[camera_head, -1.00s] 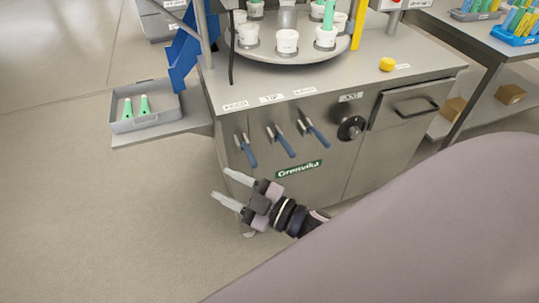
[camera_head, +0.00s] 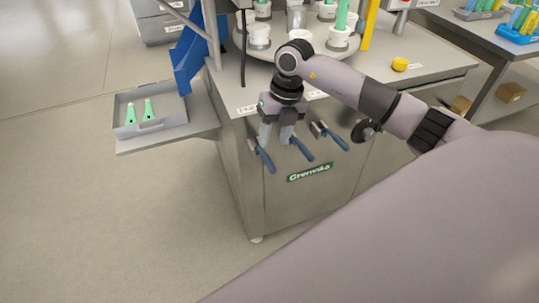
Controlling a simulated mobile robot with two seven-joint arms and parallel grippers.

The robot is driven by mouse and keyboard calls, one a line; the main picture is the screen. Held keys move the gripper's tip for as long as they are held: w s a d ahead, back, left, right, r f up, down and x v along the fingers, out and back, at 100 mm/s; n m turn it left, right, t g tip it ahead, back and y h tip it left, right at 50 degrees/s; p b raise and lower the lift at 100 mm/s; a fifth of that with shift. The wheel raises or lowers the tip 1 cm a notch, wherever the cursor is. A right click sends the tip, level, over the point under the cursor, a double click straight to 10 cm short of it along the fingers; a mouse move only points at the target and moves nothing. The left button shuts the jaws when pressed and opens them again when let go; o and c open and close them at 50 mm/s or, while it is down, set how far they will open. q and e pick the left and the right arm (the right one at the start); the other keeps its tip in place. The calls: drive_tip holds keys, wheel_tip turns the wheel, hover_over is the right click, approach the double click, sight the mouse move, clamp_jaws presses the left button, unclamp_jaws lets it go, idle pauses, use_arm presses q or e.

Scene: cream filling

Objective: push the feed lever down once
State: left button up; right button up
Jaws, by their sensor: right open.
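Three levers with blue handles sit in a row on the front of the steel cabinet (camera_head: 300,205): a left lever (camera_head: 264,158), a middle lever (camera_head: 302,149) and a right lever (camera_head: 331,136). Their small labels are too blurred to read, so I cannot tell which is the feed lever. My right gripper (camera_head: 276,136) is open and points down in front of the cabinet's top edge. Its fingertips are near the upper ends of the left and middle levers; I cannot tell whether they touch. My left gripper is not in view.
A round turntable (camera_head: 275,47) with white cups stands on the cabinet top. A grey tray (camera_head: 163,126) with two green-and-white pieces is on the left side shelf. A black knob (camera_head: 364,131) and a yellow button (camera_head: 400,64) are to the right. The floor at left is clear.

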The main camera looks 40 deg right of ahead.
sight(269, 159)
drive_tip(key=f, duration=0.3)
drive_tip(key=a+f, duration=0.1)
drive_tip(key=f, duration=0.2)
drive_tip(key=shift+w+a+f, duration=0.15)
drive_tip(key=shift+f, duration=0.25)
clamp_jaws()
